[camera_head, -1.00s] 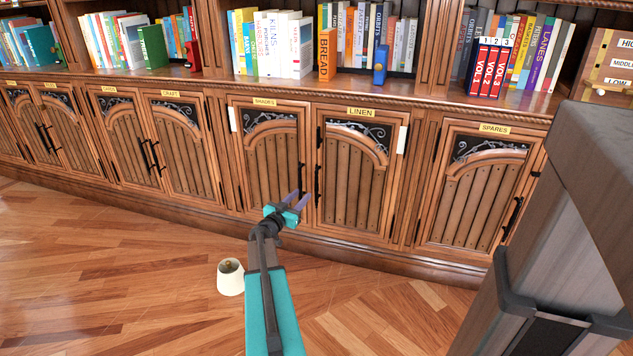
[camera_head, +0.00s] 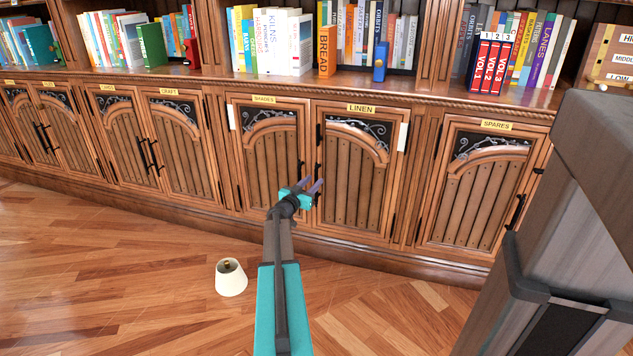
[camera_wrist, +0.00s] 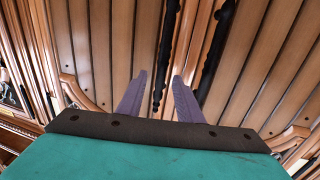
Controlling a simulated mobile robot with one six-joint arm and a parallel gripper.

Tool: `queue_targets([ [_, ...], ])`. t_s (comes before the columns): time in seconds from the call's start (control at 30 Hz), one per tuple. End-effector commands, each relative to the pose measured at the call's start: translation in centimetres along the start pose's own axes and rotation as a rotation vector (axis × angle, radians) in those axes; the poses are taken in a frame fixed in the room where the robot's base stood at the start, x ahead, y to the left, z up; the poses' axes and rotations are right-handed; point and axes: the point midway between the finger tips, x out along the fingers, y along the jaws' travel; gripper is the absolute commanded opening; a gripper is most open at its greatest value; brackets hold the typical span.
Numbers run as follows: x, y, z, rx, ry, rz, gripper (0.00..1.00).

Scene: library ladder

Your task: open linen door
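The linen door (camera_head: 350,185) is shut, with a LINEN label (camera_head: 361,108) above it and a dark vertical handle (camera_head: 318,182) along its left edge. My gripper (camera_head: 315,186) is open in front of that handle, at about its lower half. In the wrist view, two purple fingers stand apart, and my gripper (camera_wrist: 160,76) shows nothing clamped. One dark handle (camera_wrist: 168,50) appears between the fingertips, and a second dark handle (camera_wrist: 214,55) lies right of them. I cannot tell whether the fingers reach around the handle or stop short of it.
The shades door (camera_head: 268,165) is shut just left of the linen door; the spares door (camera_head: 478,190) is shut to the right. A cream lampshade-like object (camera_head: 231,278) stands on the wooden floor. Bookshelves run above the cabinets. The floor before the linen door is mostly clear.

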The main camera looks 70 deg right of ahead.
Motion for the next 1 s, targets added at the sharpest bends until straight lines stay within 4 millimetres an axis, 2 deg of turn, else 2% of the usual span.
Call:
queue_targets([
  [0.1, 1.6, -0.1, 0.1, 0.002, 0.001, 0.001, 0.33],
  [0.3, 3.1, -0.2, 0.1, 0.001, 0.0, -0.001, 0.33],
  [0.77, 3.6, -0.1, -0.1, 0.0, 0.0, -0.001, 0.33],
  [0.97, 3.6, -0.1, 0.0, 0.0, 0.0, -0.001, 0.01],
  [1.0, 3.6, -0.1, 0.0, 0.0, 0.0, -0.001, 0.0],
])
